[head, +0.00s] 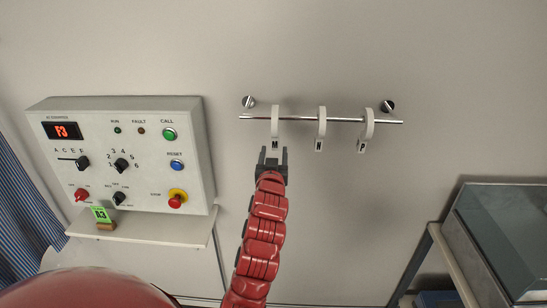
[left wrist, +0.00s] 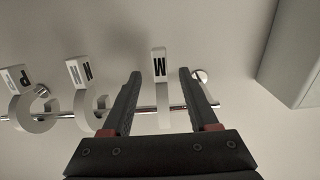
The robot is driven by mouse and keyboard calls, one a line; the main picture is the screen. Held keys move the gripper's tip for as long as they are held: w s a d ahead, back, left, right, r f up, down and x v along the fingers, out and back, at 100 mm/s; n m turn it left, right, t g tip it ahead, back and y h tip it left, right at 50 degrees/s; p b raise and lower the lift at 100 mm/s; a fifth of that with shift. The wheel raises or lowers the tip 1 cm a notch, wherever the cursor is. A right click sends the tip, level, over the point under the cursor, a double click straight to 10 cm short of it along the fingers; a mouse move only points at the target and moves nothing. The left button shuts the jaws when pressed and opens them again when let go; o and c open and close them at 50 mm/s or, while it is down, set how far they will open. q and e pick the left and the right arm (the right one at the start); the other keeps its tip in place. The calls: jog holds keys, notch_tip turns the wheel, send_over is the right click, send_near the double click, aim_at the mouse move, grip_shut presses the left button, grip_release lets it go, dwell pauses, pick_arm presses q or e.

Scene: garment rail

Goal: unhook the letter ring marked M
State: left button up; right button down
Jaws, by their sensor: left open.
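The letter ring marked M (head: 275,121) is a white hook-shaped ring hanging on the metal rail (head: 345,119), near its left end. Its M tag is at the lower end. My left gripper (head: 273,153) is open just below it, with a dark finger on each side of the tag. In the left wrist view the M ring (left wrist: 161,95) stands between the two spread fingers (left wrist: 160,75), apart from both. My right gripper is not in view.
Two similar white rings, one apparently marked N (head: 321,125) and one marked P (head: 367,128), hang further right on the rail. A control panel (head: 140,190) with a shelf is on the left. A glass-topped case (head: 505,225) stands at lower right.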

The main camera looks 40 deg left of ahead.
aim_at(275, 145)
pick_arm(q)
jog(key=b+x, duration=0.1)
jog(key=x, duration=0.4)
jog(key=shift+w+a+f, duration=0.15)
jog(key=shift+w, duration=0.15)
jog(key=shift+b+x, duration=0.55)
jog(key=shift+x, duration=0.3)
grip_shut()
jog(key=shift+r, duration=0.25)
dwell(0.6)
jog(key=shift+r, duration=1.4)
